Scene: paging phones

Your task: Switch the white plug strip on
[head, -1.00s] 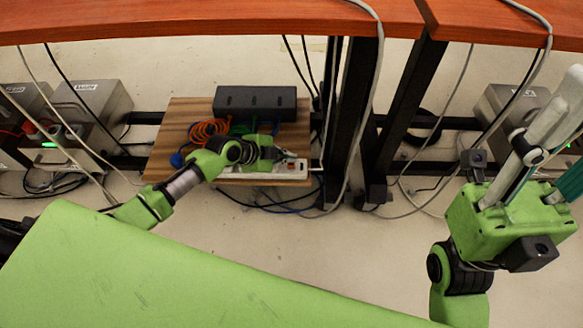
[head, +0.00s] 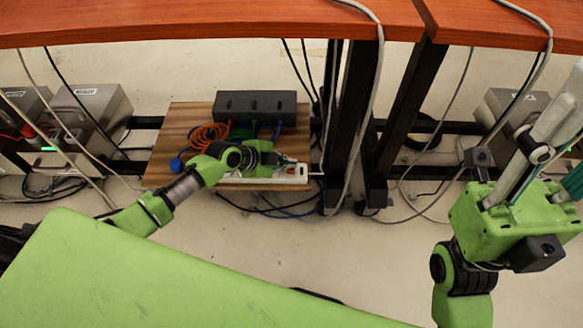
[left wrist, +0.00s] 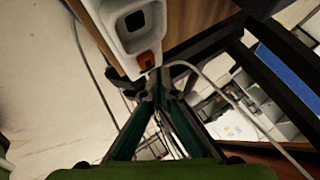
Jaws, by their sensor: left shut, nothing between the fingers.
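The white plug strip (head: 297,177) lies along the front edge of a wooden board under the desk. Its right end with an orange-red switch (left wrist: 147,60) shows in the left wrist view, beside a dark socket opening. I cannot tell whether the switch is lit. My left gripper (head: 288,161) is over the strip's right part and hides much of it. In the left wrist view its fingers (left wrist: 154,88) are shut and empty, with the tips close to the switch; contact cannot be told. My right gripper (head: 553,112) is raised at the far right, away from the strip, its tips unclear.
A black box (head: 255,105) stands at the back of the wooden board (head: 178,125), with orange, green and blue cables before it. Black desk legs (head: 345,130) stand just right of the board. The orange desk top (head: 200,20) is above. Loose cables lie on the floor.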

